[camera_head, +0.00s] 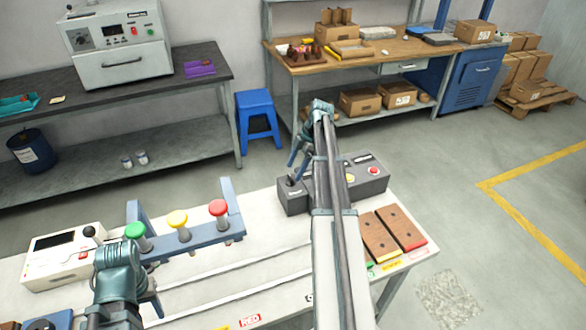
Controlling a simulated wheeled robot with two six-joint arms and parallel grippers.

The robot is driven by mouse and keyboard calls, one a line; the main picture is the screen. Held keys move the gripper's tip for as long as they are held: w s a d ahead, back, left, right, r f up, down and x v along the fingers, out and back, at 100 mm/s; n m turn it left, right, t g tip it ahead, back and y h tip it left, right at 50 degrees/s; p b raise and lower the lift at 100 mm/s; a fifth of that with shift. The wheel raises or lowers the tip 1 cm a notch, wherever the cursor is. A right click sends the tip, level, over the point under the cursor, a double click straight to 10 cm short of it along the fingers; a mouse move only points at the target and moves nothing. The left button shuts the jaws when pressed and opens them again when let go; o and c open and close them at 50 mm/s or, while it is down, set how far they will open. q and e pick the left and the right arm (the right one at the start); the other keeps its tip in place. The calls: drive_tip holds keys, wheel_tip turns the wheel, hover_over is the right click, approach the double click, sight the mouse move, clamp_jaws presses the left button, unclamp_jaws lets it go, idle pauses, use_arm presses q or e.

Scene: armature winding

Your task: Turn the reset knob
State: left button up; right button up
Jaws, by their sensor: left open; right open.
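A dark grey control box (293,204) stands on the white table, with a black knob (291,180) at its left end and a yellow button (350,178) and red button (373,170) further right. No readable label marks a reset knob. My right gripper (294,164) is open and points down just above the box's left end, near the black knob; I cannot tell whether it touches it. My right arm hides the middle of the box. My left gripper (156,302) is open and empty over the table's left front, partly hidden by its own wrist.
A white device (60,262) with a display and black knob stands at the left. A blue rack (190,243) holds green, yellow and red knobbed posts. Brown blocks (379,236) lie right of my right arm. A blue stool (257,115) and workbenches stand behind.

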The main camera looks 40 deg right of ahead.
use_arm(q)
wheel_tip(320, 180, up, 10)
drive_tip(key=p, duration=0.9)
use_arm(e)
drive_tip(key=v, duration=1)
drive_tip(key=shift+d+r, duration=0.15)
drive_tip(key=shift+r, duration=0.2)
use_arm(q)
drive_tip(key=shift+f, duration=0.1)
use_arm(e)
drive_tip(key=shift+s, duration=0.1)
